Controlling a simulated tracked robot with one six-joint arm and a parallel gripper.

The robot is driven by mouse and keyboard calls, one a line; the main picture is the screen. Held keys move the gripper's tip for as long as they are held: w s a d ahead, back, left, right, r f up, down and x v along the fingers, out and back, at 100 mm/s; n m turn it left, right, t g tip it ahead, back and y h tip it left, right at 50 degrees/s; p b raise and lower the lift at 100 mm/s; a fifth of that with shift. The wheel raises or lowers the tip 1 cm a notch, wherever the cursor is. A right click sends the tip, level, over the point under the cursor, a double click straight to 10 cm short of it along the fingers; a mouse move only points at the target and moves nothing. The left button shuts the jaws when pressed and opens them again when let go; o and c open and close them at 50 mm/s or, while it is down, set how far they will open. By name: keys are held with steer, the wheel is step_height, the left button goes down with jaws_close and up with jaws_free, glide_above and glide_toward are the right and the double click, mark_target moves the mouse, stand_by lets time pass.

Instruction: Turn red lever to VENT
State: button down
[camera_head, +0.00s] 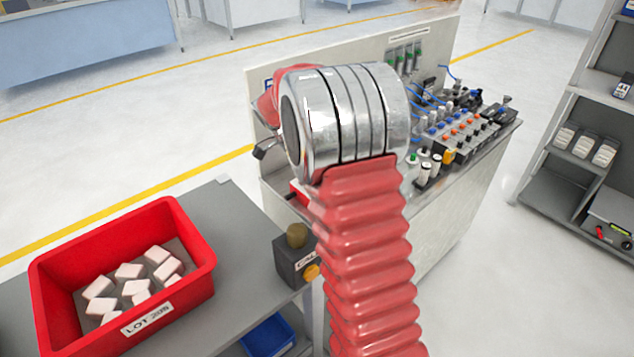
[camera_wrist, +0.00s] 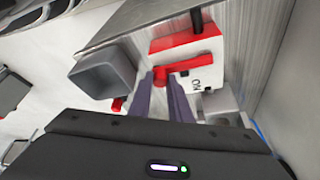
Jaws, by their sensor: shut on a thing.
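The red lever (camera_wrist: 190,65) sits on a white box (camera_wrist: 205,85) with a red upper part in the wrist view. The readable label on the box says ON, turned on its side; I cannot make out VENT. My gripper (camera_wrist: 162,76) has its two dark fingers closed around the left end of the lever. In the head view my own arm hides the gripper and the lever. Only a small red piece (camera_head: 300,194) shows left of the arm, at the panel bench's near edge.
A grey open box (camera_wrist: 104,72) stands left of the fingers. In the head view, a bench (camera_head: 450,205) carries valves and blue tubes. A red bin (camera_head: 195,235) of white blocks and a grey button box (camera_head: 292,262) stand at the left. A shelf (camera_head: 555,195) is at right.

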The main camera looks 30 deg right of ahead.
steer(key=c, duration=1.6)
jaws_free()
steer(key=shift+c, duration=0.2)
steer(key=shift+a+r, duration=0.1)
steer(key=v, duration=1.3)
steer(key=shift+w+r, duration=0.2)
steer(key=shift+r, duration=0.05)
